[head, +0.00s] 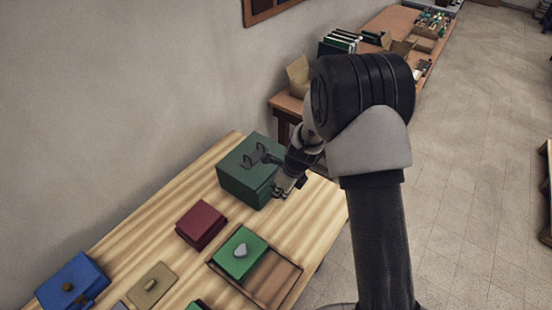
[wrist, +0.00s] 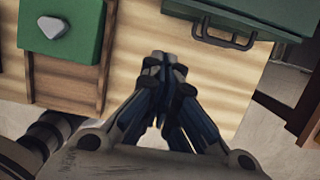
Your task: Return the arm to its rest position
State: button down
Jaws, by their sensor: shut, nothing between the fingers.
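My gripper (head: 279,193) is shut and empty in the head view, close to the front right side of a dark green box (head: 243,178) with a dark handle on its lid. In the wrist view my gripper (wrist: 164,60) has its fingertips together over bare wood of the table. The green box (wrist: 213,12) shows there at the top right, apart from the fingertips. My arm reaches up and over the table's right end, bent at a large dark joint. Part of the green box's right side is hidden behind my wrist.
On the striped wooden table (head: 172,244) lie a dark red box (head: 201,224), a wooden tray (head: 284,285) with a green velvet block (head: 239,251), a tan block (head: 152,285) and a blue box (head: 72,282). A cluttered brown table (head: 285,103) stands behind. Open tiled floor (head: 470,200) lies right.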

jog(key=s+d+r+n+b, duration=0.1)
jog(key=s+r+n+b, duration=0.1)
jog(key=s+r+n, duration=0.3)
jog(key=s+d+r+n+t+b, duration=0.1)
jog(key=r+n, duration=0.2)
jog(key=r, duration=0.4)
jog(key=s+d+r+n+b, duration=0.1)
jog(key=s+r+n+b, duration=0.1)
jog(key=s+r+n, duration=0.3)
jog(key=s+d+r+n+t+h+b, duration=0.1)
jog(key=s+d+r+n+b, duration=0.1)
jog(key=s+n, duration=0.4)
jog(key=s+d+r+n+h+b, duration=0.1)
jog(key=s+d+n+b, duration=0.2)
jog(key=s+n, duration=0.3)
jog(key=s+d, duration=0.1)
jog(key=s, duration=0.4)
jog(key=shift+s+d+r+n+t, duration=0.3)
jog(key=shift+s+r+n+t, duration=0.05)
jog(key=shift+n+t, duration=0.05)
